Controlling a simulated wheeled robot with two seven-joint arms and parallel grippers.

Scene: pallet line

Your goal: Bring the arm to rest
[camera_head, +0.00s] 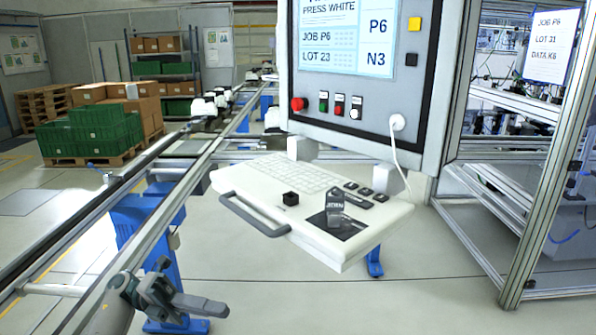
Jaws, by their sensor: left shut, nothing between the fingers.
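My left gripper (218,307) is at the lower left of the head view, dark grey, with its fingers pointing right. It is shut and holds nothing. It is low in the picture, left of the keyboard shelf (320,250) and apart from it, in front of the conveyor rail (150,235). My right gripper is not in view.
A control panel (440,90) with a screen and coloured buttons stands above the shelf. A metal-framed cell (535,190) stands right. Green crates (85,135) stand back left. Floor below the shelf is clear.

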